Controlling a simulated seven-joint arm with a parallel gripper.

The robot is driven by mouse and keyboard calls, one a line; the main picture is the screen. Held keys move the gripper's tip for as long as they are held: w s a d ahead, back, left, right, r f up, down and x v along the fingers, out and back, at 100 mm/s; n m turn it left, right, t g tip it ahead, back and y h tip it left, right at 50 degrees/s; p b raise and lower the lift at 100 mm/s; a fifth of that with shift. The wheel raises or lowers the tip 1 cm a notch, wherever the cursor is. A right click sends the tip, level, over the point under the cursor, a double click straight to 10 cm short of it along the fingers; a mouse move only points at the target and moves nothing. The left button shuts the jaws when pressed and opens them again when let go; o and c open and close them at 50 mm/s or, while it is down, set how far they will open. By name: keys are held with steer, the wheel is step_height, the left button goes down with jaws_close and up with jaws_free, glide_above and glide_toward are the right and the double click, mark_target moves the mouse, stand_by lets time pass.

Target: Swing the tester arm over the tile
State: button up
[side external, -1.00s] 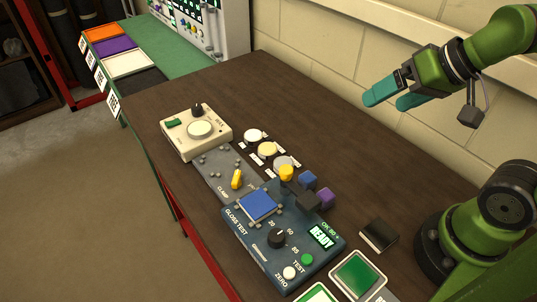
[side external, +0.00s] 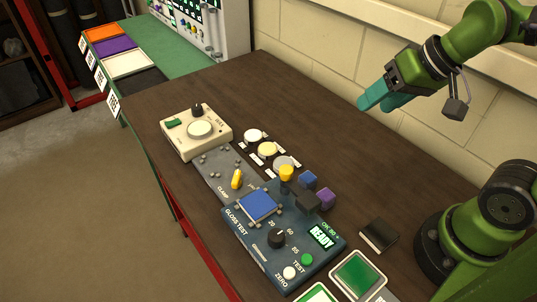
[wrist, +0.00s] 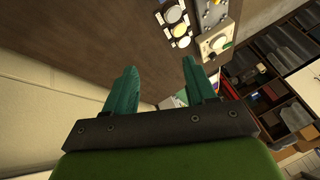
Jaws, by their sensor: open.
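The blue gloss tester (side external: 276,262) sits near the front edge of the dark table, its screen reading READY. A blue square tile (side external: 258,205) lies on its left part. The tester arm appears to be the dark block (side external: 307,201) with a yellow knob (side external: 286,173), right of the tile and not over it. My gripper (side external: 379,106) is high above the back of the table near the wall, apart from the tester. Its teal fingers are open and empty, also in the wrist view (wrist: 157,80). The tester itself is not clear in the wrist view.
A cream device with a dial (side external: 197,132) stands left of the tester. Small round pots (side external: 267,149) and blue and purple cubes (side external: 325,197) sit behind it. A black block (side external: 379,236) and green pads (side external: 358,274) lie to the right. The table's back is clear.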

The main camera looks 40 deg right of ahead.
mark_target(286, 169)
steer(key=w+a+m+g+y, duration=0.1)
steer(key=w+a+m+g, duration=0.4)
steer(key=w+a+g, duration=0.6)
steer(key=shift+t, duration=0.9)
steer(key=x, duration=1)
steer(key=w+x, duration=0.1)
steer(key=x, duration=0.3)
steer(key=shift+f, duration=0.55)
jaws_close()
